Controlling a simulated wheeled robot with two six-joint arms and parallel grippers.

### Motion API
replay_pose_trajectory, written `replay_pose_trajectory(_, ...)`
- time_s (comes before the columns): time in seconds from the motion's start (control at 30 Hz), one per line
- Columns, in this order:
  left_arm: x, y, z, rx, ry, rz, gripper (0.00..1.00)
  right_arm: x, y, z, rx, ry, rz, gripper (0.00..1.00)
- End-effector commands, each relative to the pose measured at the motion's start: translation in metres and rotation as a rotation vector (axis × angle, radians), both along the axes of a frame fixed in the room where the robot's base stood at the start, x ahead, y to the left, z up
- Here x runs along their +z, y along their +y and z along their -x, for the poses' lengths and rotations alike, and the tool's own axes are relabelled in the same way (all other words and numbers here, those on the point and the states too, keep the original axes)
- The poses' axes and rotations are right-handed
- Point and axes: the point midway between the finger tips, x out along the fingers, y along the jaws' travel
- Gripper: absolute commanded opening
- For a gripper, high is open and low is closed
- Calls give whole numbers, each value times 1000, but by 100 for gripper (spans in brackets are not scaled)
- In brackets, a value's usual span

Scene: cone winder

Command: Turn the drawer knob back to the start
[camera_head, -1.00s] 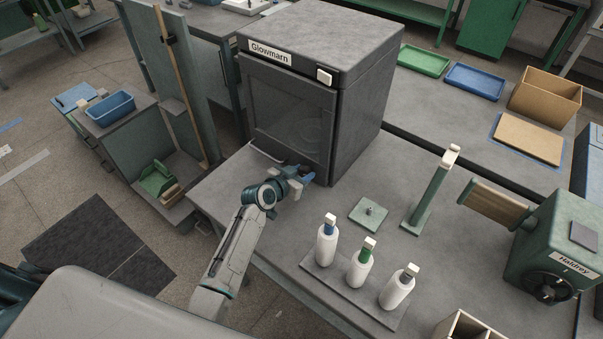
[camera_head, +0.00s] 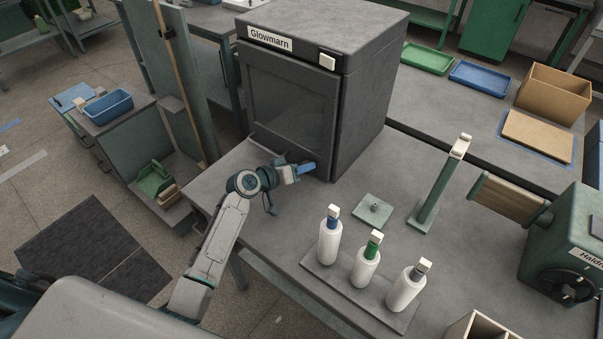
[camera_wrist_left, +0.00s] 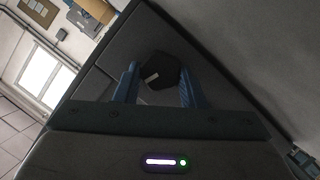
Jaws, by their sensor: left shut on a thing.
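The dark knob (camera_wrist_left: 160,72) shows in the left wrist view as a many-sided dark disc with a short pale mark on its face. It sits on the lower front of the dark grey Glowmarn cabinet (camera_head: 365,110), near its right corner; in the head view my gripper hides it. My left gripper (camera_head: 307,168) has its blue fingers at that spot. In the left wrist view the fingers (camera_wrist_left: 158,85) stand on either side of the knob, shut on it. The pale mark lies tilted, close to level in that picture. My right gripper is not in view.
Three white bottles (camera_head: 365,268) stand on a grey board right of my left arm. A square green plate (camera_head: 373,211) and a green post (camera_head: 436,185) stand behind them. A green machine with a roller (camera_head: 570,240) is at the right.

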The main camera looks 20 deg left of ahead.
Motion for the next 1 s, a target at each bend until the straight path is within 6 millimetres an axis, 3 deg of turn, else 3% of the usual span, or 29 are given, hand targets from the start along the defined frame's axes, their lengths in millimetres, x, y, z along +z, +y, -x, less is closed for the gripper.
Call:
replay_pose_trajectory(0.03, -4, 1, 0, 0, 11, 32, 14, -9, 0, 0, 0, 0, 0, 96)
replay_pose_trajectory(0.3, -4, 2, -1, 0, 65, 179, 14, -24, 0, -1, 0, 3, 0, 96)
replay_pose_trajectory(1.0, -2, 2, -1, 1, 94, 257, 14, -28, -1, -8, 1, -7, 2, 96)
